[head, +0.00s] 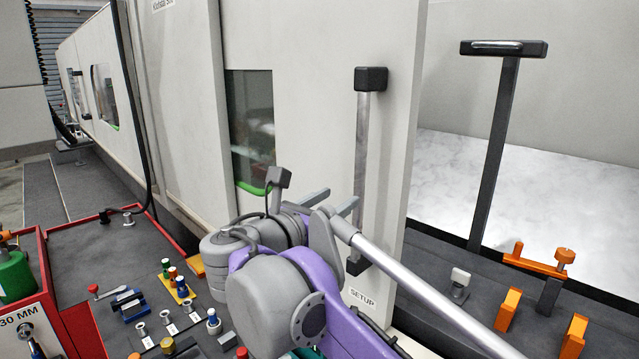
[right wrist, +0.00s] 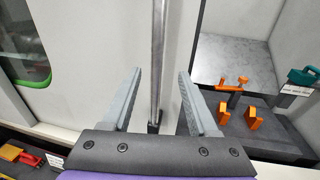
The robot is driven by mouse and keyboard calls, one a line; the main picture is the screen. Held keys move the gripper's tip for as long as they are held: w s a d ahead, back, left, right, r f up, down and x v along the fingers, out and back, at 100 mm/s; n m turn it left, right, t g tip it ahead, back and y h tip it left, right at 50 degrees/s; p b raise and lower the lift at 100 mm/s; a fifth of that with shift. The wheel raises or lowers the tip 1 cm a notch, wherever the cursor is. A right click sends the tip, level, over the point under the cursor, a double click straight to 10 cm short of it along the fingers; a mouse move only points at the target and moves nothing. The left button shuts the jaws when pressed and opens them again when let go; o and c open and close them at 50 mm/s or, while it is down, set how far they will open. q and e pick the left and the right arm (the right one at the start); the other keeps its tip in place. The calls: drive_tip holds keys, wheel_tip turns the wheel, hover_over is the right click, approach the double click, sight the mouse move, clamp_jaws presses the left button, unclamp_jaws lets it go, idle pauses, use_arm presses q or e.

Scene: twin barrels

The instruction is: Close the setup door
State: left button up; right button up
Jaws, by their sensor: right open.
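The setup door (head: 395,120) is a tall pale panel with a window and a "SETUP" label near its bottom. Its vertical bar handle (head: 362,140) has dark end mounts. The door stands open, with the machine's interior showing to its right. My right gripper (head: 335,200) is in front of the handle's lower part. In the right wrist view the handle (right wrist: 158,60) stands upright between the two spread fingers of the right gripper (right wrist: 158,95). I cannot tell whether the fingers touch it. The left gripper is not in view.
A dark upright post with a crossbar (head: 495,140) stands right of the door. Orange fixtures (head: 540,262) sit on the dark floor there. A red-edged tool bench (head: 85,260) with small tools lies at lower left. More pale machine panels (head: 95,80) extend back left.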

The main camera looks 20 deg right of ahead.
sight(357, 179)
drive_tip(key=x, duration=0.3)
drive_tip(key=r+x, duration=0.1)
drive_tip(key=x, duration=0.3)
drive_tip(key=p+x, duration=0.1)
drive_tip(key=x, duration=0.3)
drive_tip(key=shift+w+a+r, duration=0.15)
drive_tip(key=shift+w, duration=0.05)
drive_tip(key=shift+c, duration=0.2)
clamp_jaws()
idle(0.9)
